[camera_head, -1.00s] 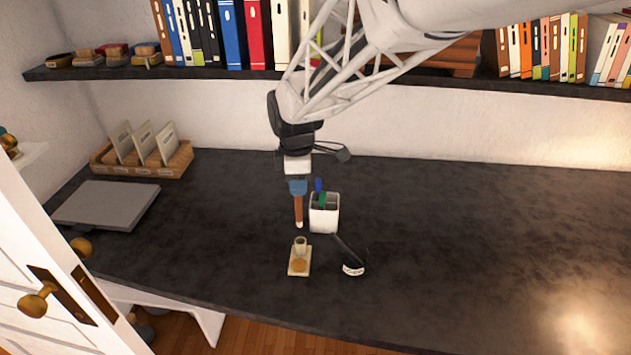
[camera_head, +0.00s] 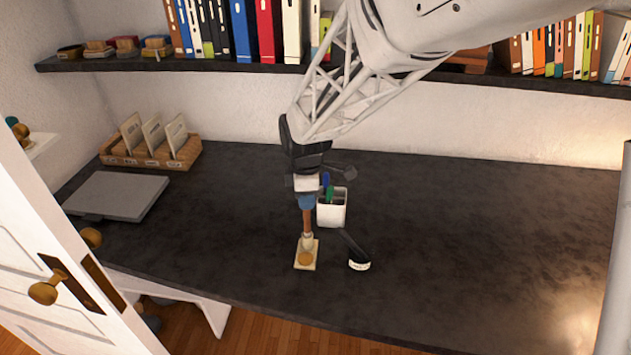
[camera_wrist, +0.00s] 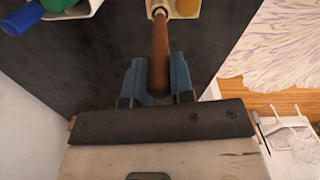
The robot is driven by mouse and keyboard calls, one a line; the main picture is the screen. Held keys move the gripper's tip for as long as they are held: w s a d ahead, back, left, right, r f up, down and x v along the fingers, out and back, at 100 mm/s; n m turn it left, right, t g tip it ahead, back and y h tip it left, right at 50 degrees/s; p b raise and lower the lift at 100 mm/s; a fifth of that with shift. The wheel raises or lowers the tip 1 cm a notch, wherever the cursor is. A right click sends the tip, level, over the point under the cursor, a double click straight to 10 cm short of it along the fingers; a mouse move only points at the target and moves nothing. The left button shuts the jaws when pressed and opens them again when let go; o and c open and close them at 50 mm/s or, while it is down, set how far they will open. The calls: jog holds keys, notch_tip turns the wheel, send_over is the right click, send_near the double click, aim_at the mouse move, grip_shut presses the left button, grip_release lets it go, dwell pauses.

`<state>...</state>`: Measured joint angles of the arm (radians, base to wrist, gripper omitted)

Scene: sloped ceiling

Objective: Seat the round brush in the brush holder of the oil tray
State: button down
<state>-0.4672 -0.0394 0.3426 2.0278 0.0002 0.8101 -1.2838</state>
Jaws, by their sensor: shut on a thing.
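My gripper (camera_head: 306,201) is shut on the brown handle of the round brush (camera_head: 307,219), which points straight down. The wrist view shows the blue fingers on both sides of the brush handle (camera_wrist: 159,55). The oil tray (camera_head: 304,266) is a small cream plate on the desk with a round tan spot at its front. Its brush holder (camera_head: 307,238) is a short upright ring at the back. In the wrist view the brush's far end meets the ring of the holder (camera_wrist: 160,12). The brush's lower end is hidden there; I cannot tell how deep it sits.
A white pen cup (camera_head: 332,214) with blue and green pens stands just right of my gripper. A grey laptop (camera_head: 120,195) and a wooden card rack (camera_head: 150,153) lie left. The desk's right side is clear.

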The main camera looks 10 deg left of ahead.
aim_at(308, 231)
jog(key=shift+f, duration=1.95)
jog(key=c, duration=1)
grip_release()
notch_tip(308, 231, up, 12)
jog(key=shift+r, duration=0.15)
